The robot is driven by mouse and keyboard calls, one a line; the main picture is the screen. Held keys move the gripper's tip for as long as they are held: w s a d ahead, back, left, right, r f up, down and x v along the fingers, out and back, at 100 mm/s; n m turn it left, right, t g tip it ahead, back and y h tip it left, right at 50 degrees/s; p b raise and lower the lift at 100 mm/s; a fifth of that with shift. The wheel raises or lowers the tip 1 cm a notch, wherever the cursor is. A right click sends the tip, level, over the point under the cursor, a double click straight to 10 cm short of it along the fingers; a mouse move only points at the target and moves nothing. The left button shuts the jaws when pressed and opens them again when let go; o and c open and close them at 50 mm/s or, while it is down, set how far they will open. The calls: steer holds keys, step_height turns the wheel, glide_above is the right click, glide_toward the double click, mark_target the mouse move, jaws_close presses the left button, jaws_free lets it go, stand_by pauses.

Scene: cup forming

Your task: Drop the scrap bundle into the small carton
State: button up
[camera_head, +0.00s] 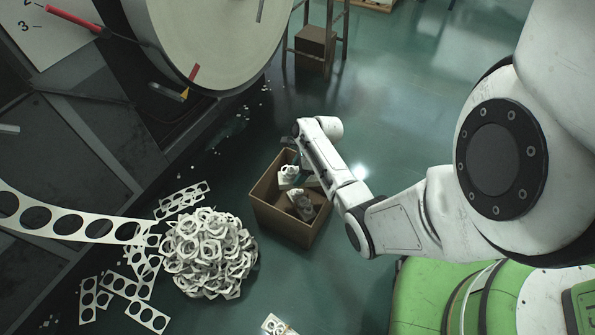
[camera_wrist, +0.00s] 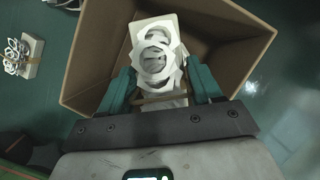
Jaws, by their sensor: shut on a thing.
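The small brown carton (camera_head: 274,218) stands open on the floor, left of my arm in the head view. In the wrist view its walls (camera_wrist: 92,50) surround the fingers. My gripper (camera_wrist: 160,86) has its teal fingers on both sides of a white scrap bundle (camera_wrist: 156,62) of punched pieces with a tan band. The bundle is over or within the carton's opening; its height above the bottom is unclear. In the head view, two white scrap clumps show within the carton's outline, an upper one (camera_head: 289,175) and a lower one (camera_head: 302,204). The wrist mostly hides my gripper there.
A big heap of white scrap rings (camera_head: 208,252) lies left of the carton, with punched strips (camera_head: 120,283) around it. Another bundle (camera_wrist: 24,56) lies on the floor outside the carton. A large machine fills the upper left.

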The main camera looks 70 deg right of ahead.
step_height(320, 180, down, 2)
steer(key=shift+f+b, duration=0.1)
steer(key=shift+b, duration=0.7)
steer(key=o, duration=1.2)
steer(key=p+v, duration=0.6)
steer(key=v, duration=0.4)
steer(key=shift+s+r, duration=0.2)
steer(key=shift+r, duration=0.15)
